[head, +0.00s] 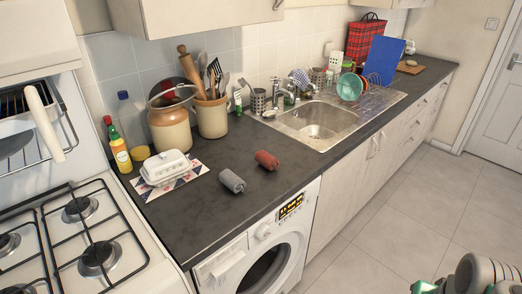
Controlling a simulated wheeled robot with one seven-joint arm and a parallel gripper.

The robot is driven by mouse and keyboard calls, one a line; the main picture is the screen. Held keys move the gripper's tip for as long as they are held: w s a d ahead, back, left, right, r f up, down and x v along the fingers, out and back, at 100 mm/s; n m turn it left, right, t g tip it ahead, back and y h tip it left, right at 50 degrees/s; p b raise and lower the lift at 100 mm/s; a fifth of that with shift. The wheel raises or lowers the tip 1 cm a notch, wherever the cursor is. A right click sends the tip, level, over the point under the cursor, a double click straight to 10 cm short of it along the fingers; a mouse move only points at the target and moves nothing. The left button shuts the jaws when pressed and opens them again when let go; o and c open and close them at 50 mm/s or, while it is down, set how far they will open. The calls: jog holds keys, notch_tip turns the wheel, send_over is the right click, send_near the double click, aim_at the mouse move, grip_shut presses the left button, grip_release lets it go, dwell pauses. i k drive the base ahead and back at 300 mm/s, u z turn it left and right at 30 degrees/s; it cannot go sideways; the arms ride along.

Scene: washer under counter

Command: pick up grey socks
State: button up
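The grey socks (231,181) are a rolled bundle lying on the dark countertop, near its front edge and above the washer. A similar reddish-brown roll (267,160) lies just behind and to the right, apart from the grey one. Part of my arm shows in the bottom right corner, well away from the socks. My gripper's fingers cannot be made out, and nothing of mine touches the socks.
A white butter dish (166,167) on a patterned mat stands left of the socks. Crocks (170,128), bottles and utensils line the wall. The sink (318,122) is to the right. The washer (262,255) is below. The tiled floor is clear.

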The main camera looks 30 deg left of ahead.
aim_at(227, 177)
jog(key=i, duration=2.25)
jog(key=u, duration=5.6)
jog(key=i, duration=0.5)
jog(key=z, duration=0.05)
